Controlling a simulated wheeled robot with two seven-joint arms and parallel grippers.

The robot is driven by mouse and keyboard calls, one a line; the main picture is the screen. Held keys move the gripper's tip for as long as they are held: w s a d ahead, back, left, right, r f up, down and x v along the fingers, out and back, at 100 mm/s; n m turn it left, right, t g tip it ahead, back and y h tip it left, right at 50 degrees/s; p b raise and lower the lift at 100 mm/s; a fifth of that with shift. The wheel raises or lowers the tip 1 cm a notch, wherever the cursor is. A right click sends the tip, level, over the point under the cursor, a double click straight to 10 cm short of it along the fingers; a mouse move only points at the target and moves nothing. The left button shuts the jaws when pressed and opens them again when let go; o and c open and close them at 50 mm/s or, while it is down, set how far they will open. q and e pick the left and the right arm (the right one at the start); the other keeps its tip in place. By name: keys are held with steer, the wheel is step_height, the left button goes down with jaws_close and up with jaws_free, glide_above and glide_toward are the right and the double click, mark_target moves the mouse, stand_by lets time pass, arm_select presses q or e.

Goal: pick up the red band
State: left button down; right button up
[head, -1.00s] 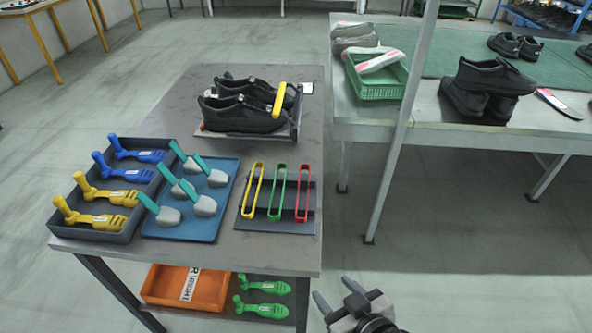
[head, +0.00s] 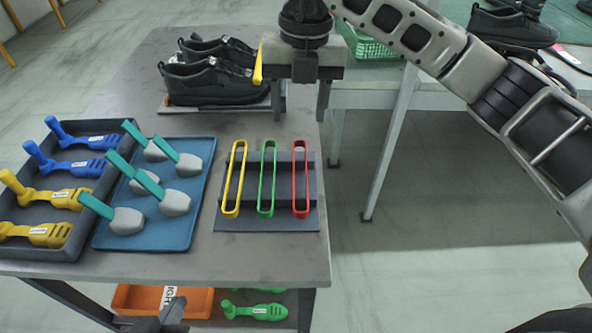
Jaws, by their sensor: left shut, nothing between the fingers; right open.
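The red band (head: 307,190) is a narrow upright loop on a dark grey rack (head: 283,220), at the right end of the row. A green band (head: 272,178) stands in the middle and a yellow band (head: 241,177) on the left. My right gripper (head: 300,108) points down from above, open and empty, beyond the bands and apart from the red one. My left gripper (head: 168,312) is shut and empty at the bottom edge, in front of the table; only part of it shows.
Black shoes (head: 215,82) on a stand are behind the rack. A blue tray (head: 190,225) with teal-handled tools and a dark tray (head: 75,225) with blue and yellow shoe forms stand left. An orange bin (head: 140,298) is below. The right-hand table holds a green basket (head: 370,45).

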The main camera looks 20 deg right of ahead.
steer(key=shift+h, duration=0.4)
steer(key=shift+w+d+f, duration=0.15)
steer(key=shift+f, duration=3.6)
steer(key=shift+w+d+f, duration=0.1)
steer(key=shift+w+f, duration=0.05)
steer(key=shift+f, duration=3.6)
steer(key=c, duration=1.1)
